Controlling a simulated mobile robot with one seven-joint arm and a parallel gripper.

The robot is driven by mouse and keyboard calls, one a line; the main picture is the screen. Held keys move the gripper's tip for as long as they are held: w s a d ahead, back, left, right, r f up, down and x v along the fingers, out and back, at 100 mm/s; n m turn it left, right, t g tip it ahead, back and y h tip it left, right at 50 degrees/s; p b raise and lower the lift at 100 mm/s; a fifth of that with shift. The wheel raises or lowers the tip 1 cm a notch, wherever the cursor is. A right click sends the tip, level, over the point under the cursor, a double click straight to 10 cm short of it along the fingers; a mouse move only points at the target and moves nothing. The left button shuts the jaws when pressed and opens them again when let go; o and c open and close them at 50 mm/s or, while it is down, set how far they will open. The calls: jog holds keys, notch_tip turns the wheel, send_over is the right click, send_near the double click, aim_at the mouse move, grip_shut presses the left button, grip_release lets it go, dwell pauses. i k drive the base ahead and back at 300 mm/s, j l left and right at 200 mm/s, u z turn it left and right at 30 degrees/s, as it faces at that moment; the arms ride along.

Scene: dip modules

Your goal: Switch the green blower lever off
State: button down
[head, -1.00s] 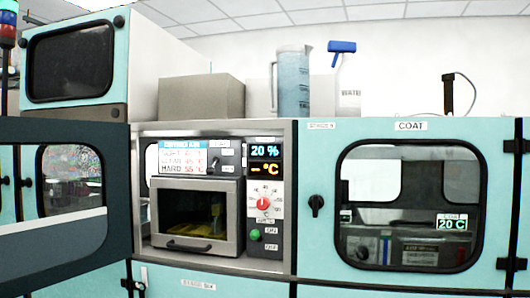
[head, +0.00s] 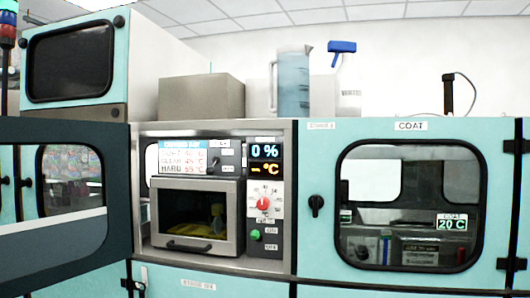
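A small steel oven-like unit (head: 285,160) stands in the bay at the middle of the head view. Its right panel has a green round knob (head: 255,235) between small labels. A small dark lever (head: 212,169) sits on a plate above its window. I cannot tell which of these is the blower lever, as the labels are too small to read. The display (head: 264,151) reads 0 % above an orange dash and °C. My gripper is not in view.
A red-pointer dial (head: 263,204) sits above the green knob. An open dark door (head: 100,235) swings out at the left. The closed teal COAT cabinet (head: 320,260) stands at the right. A jug (head: 293,85) and spray bottle (head: 348,92) stand on top.

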aim_at(254, 234)
jog(key=i+j+z, duration=0.15)
jog(key=j, duration=0.15)
jog(key=i+j+z, duration=0.3)
jog(key=j, duration=0.35)
jog(key=i+j+z, duration=0.15)
jog(key=j, duration=0.2)
